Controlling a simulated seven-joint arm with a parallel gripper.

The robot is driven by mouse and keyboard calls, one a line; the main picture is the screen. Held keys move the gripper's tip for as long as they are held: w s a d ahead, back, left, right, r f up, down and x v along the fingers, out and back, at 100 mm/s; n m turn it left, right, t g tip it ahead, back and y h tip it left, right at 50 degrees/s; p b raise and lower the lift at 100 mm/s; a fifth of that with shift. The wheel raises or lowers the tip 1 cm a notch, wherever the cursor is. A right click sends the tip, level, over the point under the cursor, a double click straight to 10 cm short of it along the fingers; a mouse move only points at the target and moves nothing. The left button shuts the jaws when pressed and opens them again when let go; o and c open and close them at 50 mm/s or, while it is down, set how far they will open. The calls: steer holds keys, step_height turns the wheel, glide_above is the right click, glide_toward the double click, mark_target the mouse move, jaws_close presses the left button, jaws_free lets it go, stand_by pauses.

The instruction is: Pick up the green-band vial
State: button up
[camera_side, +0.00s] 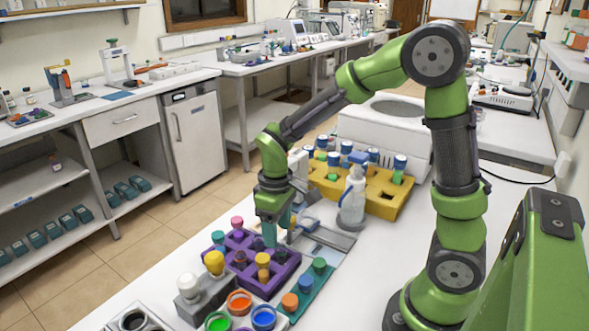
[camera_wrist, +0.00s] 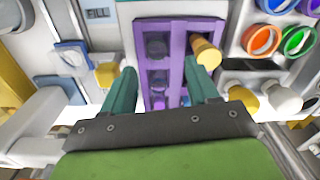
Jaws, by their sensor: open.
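In the side view, a vial with a blue top and a green band (camera_side: 397,177) stands upright in the yellow rack (camera_side: 408,205), toward its right end. Another blue-topped vial showing green (camera_side: 333,164) stands at the rack's left part. I cannot tell which one is meant. My gripper (camera_side: 276,232) points down over the purple rack (camera_side: 285,268), away from the yellow rack. In the wrist view, the fingers of my gripper (camera_wrist: 158,76) are spread above the purple rack (camera_wrist: 177,62), with nothing held. A yellow-topped vial (camera_wrist: 206,51) is close by the right fingertip.
A white bottle (camera_side: 352,198) stands before the yellow rack. A teal rack (camera_side: 309,288) is in front. The white table right of the yellow bottle area is clear.

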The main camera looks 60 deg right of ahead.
mark_target(280, 242)
steer(key=shift+s+d+f, duration=0.1)
steer(key=shift+d+f, duration=0.05)
steer(key=shift+f, duration=1.3)
steer(key=shift+s+d+f, duration=0.1)
steer(key=shift+f, duration=1.35)
jaws_close()
